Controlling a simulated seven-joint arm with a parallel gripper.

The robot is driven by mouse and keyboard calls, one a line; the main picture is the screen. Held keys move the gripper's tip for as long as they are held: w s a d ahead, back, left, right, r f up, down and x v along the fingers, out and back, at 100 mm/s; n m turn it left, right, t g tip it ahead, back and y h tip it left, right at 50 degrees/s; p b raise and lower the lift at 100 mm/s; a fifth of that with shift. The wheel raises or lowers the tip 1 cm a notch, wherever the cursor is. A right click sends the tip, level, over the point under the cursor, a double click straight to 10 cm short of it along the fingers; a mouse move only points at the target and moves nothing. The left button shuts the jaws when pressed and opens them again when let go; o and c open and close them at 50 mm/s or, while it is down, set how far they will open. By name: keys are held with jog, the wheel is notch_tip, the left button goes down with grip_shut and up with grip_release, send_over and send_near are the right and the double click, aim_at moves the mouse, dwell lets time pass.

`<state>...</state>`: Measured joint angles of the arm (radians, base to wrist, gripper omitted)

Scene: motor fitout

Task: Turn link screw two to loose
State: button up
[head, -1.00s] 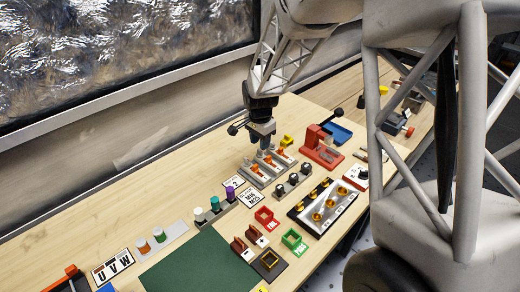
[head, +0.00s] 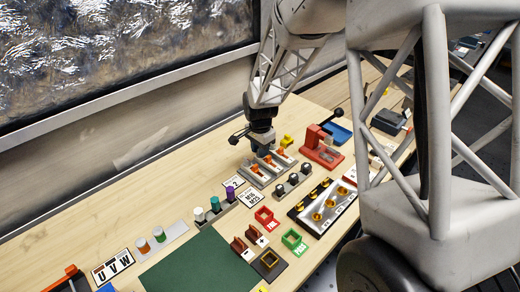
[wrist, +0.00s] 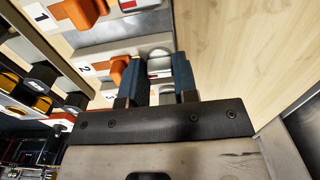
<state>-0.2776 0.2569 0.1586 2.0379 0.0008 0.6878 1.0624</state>
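The link panel (head: 259,175) is a grey block with orange pieces in a row on the bench. In the wrist view its rows carry labels 1, 2 and a partly hidden 3. Beside label 2 (wrist: 86,69) are an orange piece (wrist: 119,70) and a pale round screw head (wrist: 159,65). My gripper (wrist: 160,75) has its two dark blue fingers on either side of this screw head, with a narrow gap. I cannot tell whether they press on it. In the head view my gripper (head: 262,150) is down at the panel, its fingertips largely hidden.
A red device (head: 320,148) and a blue tray (head: 338,132) stand behind to the right. A row of black knobs (head: 292,180) and a panel with brass cups (head: 325,205) lie in front. Bare bench is left of the link panel.

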jog(key=shift+n, duration=0.4)
jog(key=n, duration=1.2)
jog(key=shift+n, duration=0.3)
jog(key=n, duration=0.4)
jog(key=shift+n, duration=0.3)
jog(key=o, duration=0.6)
jog(key=shift+o, duration=0.2)
